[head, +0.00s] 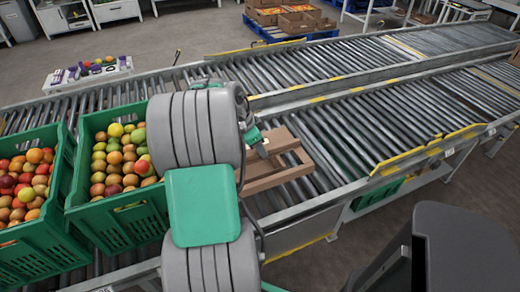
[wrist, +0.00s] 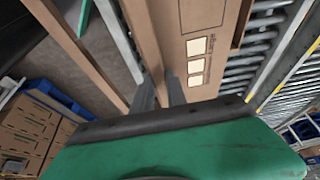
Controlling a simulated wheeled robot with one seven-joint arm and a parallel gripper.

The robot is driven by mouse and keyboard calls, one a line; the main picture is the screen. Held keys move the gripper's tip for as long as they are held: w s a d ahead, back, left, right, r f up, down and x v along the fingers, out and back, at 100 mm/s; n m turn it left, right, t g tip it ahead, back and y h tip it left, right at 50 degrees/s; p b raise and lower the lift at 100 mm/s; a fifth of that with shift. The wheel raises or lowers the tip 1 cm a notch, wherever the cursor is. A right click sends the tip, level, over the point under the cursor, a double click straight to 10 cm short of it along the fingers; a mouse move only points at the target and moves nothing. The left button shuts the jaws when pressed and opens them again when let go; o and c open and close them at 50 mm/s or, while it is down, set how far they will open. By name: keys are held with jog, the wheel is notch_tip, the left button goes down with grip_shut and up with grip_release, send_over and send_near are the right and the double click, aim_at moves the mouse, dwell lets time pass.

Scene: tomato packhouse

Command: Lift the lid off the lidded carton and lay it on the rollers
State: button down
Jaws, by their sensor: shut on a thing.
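Brown cardboard (head: 278,178) shows on the near roller line in the head view, just right of my arm, which hides part of it. My gripper (wrist: 160,92) is shut on a cardboard edge (wrist: 146,40) in the wrist view, which I take to be the lid's. Beside it, a broad cardboard face (wrist: 208,45) carries pale square labels. I cannot clearly tell lid from carton body, or whether they touch. In the head view my arm hides most of the gripper.
Green crates of tomatoes (head: 112,222) (head: 22,245) stand on the rollers at left. Bare rollers (head: 370,125) run to the right, bordered by yellow-marked rails (head: 425,153). Cartons on a blue pallet (head: 285,32) stand at the back.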

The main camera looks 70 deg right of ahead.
jog(key=shift+r+p, duration=1.35)
jog(key=shift+r, duration=0.85)
jog(key=shift+r, duration=0.1)
